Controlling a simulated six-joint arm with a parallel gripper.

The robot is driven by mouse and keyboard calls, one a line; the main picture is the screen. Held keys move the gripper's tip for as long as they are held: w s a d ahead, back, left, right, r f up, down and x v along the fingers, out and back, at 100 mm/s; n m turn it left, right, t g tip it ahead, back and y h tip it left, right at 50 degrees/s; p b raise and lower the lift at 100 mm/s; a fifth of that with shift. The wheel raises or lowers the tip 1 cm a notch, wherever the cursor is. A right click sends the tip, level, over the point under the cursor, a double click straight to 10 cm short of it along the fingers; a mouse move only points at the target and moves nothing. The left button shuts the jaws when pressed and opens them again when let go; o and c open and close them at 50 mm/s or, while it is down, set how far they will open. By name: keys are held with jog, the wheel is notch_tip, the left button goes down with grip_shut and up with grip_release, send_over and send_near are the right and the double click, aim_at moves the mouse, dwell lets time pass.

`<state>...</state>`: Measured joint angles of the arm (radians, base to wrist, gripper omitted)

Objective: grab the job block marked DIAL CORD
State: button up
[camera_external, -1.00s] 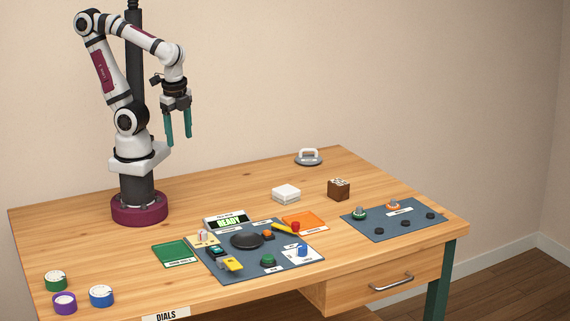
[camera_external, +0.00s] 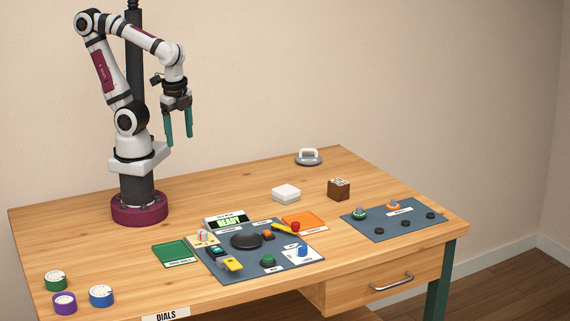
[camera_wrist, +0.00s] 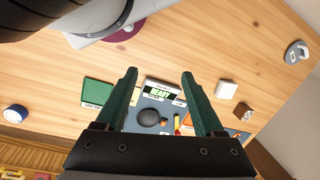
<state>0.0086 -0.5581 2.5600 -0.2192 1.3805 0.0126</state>
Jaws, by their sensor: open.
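My gripper (camera_external: 179,141) hangs open and empty, high above the table near my base. Its two green fingers also show in the wrist view (camera_wrist: 159,73), spread apart. No lettering reading DIAL CORD is legible, so I cannot tell which piece is that job block. Small pieces stand on the blue-grey mat (camera_external: 285,262): a dark teal-topped block (camera_external: 218,251), a yellow piece (camera_external: 233,265), a white piece with red (camera_external: 203,236) and a blue piece (camera_external: 302,250). In the wrist view, my gripper hides part of the mat.
A READY display (camera_external: 228,222), black dome (camera_external: 246,240), green tray (camera_external: 175,253) and orange tray (camera_external: 303,221) are around the mat. A white box (camera_external: 286,193), brown block (camera_external: 339,189) and handled grey weight (camera_external: 308,157) stand behind. A second mat (camera_external: 385,229) lies right; three round dials (camera_external: 101,296) left.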

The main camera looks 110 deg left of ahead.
jog(key=o, duration=0.4)
jog(key=w+d+f+n+t+h, duration=0.1)
jog(key=w+f+n+t, duration=0.3)
jog(key=w, duration=0.9)
jog(key=w+d+f+n+t, duration=0.1)
jog(key=w+f+n+t, duration=0.25)
jog(key=w, duration=1.05)
jog(key=n+t+y, duration=0.1)
jog(key=n+y, duration=0.7)
jog(key=y, duration=0.2)
send_near(335, 183)
jog(key=x, duration=1.1)
jog(key=shift+w+a+f, duration=0.1)
jog(key=shift+a, duration=0.1)
